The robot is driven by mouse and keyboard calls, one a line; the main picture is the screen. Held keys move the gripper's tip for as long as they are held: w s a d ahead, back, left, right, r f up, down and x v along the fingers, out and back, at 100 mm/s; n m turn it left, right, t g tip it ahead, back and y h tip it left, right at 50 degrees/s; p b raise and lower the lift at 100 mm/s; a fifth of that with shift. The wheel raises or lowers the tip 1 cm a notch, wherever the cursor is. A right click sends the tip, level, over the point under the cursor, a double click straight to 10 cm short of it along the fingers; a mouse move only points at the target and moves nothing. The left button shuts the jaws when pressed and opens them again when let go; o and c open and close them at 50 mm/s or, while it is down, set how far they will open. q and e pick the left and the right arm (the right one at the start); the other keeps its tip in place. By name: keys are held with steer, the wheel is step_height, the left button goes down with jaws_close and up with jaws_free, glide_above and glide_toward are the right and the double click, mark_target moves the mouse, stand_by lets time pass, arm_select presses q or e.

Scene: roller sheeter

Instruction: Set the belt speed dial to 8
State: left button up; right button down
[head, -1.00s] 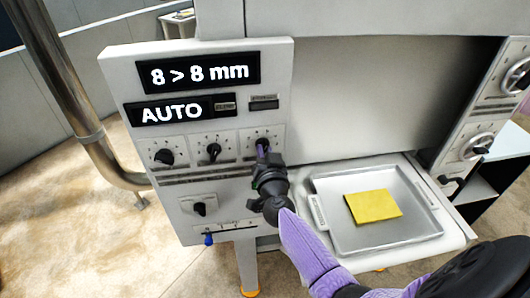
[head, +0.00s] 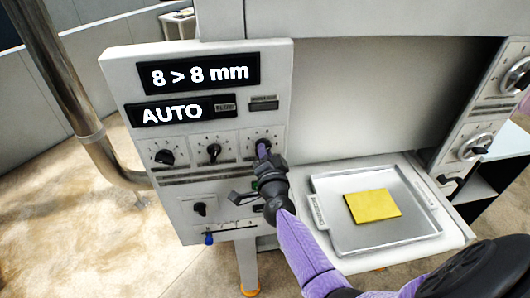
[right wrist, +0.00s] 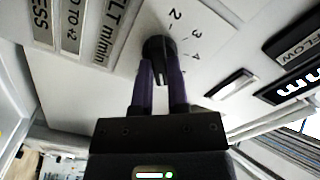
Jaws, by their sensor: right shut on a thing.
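The belt speed dial is the rightmost of three dials in a row on the white control panel (head: 120,75). Its black knob (right wrist: 155,46) shows in the right wrist view, with the figures 2, 3 and 4 beside it and part of a label ending in "LT m/min". My right gripper (right wrist: 160,75) has its two purple fingers shut on this knob. In the head view the right gripper (head: 263,150) reaches the dial from below and hides part of it. The dial's exact setting cannot be read. My left gripper is not in view.
The panel has a display (head: 198,73) reading "8 > 8 mm" and another (head: 171,112) reading "AUTO". Two more dials, left (head: 164,157) and middle (head: 213,152), sit beside the held one. A tray (head: 335,240) with a yellow sheet (head: 373,204) lies at right.

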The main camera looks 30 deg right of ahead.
steer(key=shift+f+m+b, duration=0.15)
steer(key=shift+m+b, duration=0.3)
steer(key=shift+m, duration=4.25)
steer(key=c, duration=0.6)
jaws_free()
steer(key=shift+s, duration=0.1)
steer(key=p+v, duration=0.1)
steer(key=v, duration=0.8)
steer(key=shift+s+a, duration=0.15)
steer(key=shift+s, duration=0.2)
